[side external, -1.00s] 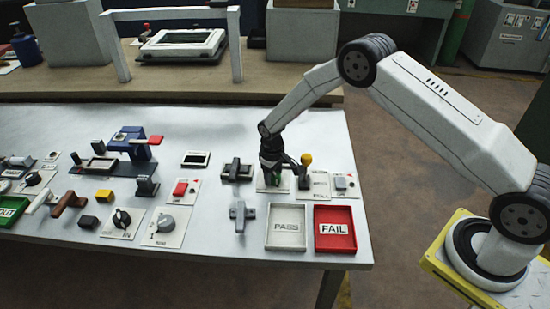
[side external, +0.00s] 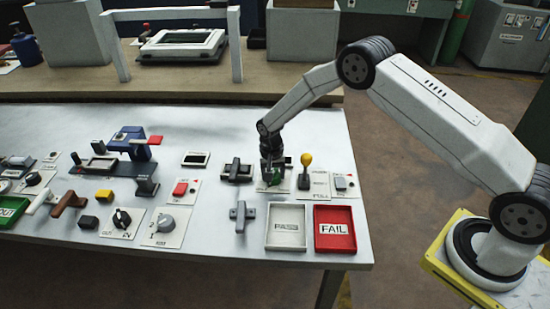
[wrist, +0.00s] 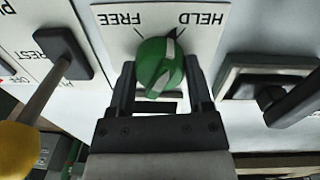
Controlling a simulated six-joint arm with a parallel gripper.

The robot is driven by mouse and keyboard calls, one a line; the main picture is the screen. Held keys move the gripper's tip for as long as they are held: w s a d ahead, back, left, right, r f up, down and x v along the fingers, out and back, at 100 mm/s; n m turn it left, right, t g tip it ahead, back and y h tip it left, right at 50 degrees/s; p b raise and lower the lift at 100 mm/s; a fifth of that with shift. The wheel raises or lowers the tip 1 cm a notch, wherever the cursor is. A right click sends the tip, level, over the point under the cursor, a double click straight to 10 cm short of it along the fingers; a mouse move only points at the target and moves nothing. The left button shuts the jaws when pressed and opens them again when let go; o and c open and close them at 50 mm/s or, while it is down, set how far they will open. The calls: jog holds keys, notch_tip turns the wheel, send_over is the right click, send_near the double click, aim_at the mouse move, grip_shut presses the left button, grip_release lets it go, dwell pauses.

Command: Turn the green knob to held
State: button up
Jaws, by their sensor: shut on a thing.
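The green knob (wrist: 160,66) sits on a white plate (wrist: 205,18) marked FREE and HELD, with a tick by each word. In the wrist view the words are upside down, FREE at the upper left and HELD at the upper right. The knob's white line slants up and right, its upper end toward the HELD tick. My gripper (wrist: 160,82) is shut on the knob, one finger on each side. In the side view the knob (side external: 272,177) shows partly beneath my gripper (side external: 271,182).
A yellow-tipped lever (side external: 306,162) stands close on the right; it is at the wrist view's left edge (wrist: 18,148). A dark handle on a plate (side external: 237,171) is close on the left. PASS (side external: 286,246) and FAIL (side external: 334,249) trays lie in front.

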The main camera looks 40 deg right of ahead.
jog(key=shift+m, duration=1.2)
jog(key=o, duration=1.3)
jog(key=shift+r, duration=0.1)
jog(key=shift+w+a+r, duration=0.1)
jog(key=shift+r, duration=3.65)
jog(key=shift+r, duration=0.1)
